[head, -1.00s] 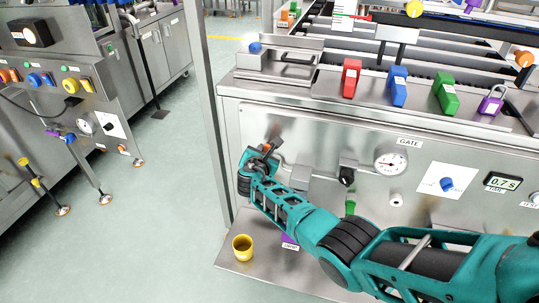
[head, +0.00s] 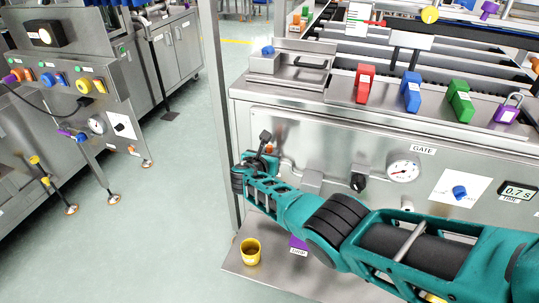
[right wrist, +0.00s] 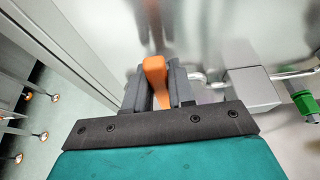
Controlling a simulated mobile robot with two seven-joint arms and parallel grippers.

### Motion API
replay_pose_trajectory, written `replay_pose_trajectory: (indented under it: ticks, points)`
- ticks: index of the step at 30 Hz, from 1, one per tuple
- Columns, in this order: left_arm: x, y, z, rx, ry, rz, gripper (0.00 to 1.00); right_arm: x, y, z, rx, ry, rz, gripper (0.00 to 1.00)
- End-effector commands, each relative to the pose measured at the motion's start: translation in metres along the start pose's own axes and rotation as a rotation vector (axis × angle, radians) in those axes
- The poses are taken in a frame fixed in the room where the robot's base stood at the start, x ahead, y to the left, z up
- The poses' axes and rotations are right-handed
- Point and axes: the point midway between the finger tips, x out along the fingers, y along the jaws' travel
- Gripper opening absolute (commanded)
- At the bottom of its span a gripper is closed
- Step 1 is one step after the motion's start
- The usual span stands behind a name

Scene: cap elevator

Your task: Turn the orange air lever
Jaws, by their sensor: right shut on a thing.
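The orange air lever (right wrist: 155,78) shows in the right wrist view, standing between the two dark fingers of my right gripper (right wrist: 155,88). The fingers are closed on it from both sides. In the head view my right gripper (head: 265,145) is at the left end of the metal front panel, and only a small orange bit of the lever (head: 268,150) shows beside the fingers. The lever's base is mostly hidden by the gripper. My left gripper is not in view.
A pipe and grey block (right wrist: 252,88) lie right of the lever. The panel also has a black knob (head: 358,182), a gauge (head: 403,171) and a blue knob (head: 459,192). A yellow cup (head: 250,252) stands on the low shelf. Open floor lies left.

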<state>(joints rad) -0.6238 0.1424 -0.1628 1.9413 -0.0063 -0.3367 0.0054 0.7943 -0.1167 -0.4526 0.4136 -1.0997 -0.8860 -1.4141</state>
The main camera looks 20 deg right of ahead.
Motion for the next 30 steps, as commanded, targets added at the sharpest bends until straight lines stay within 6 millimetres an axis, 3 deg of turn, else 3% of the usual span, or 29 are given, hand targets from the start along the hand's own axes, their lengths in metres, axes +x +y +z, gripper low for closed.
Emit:
replay_pose_trajectory:
  ticks: [4,5,11,20,30]
  points:
    - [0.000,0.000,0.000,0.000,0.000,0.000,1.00,0.001,0.000,0.001,-0.005,-0.002,0.001,0.00]
    - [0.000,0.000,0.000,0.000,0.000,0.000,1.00,0.001,0.000,0.001,-0.005,-0.002,0.001,0.25]
    - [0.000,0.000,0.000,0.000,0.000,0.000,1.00,0.000,0.000,0.001,-0.003,-0.001,0.001,0.44]
    - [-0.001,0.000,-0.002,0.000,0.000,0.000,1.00,-0.002,0.000,0.001,-0.001,0.000,0.002,0.45]
    - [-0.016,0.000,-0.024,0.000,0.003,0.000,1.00,-0.036,0.000,0.000,0.001,0.000,0.003,0.45]
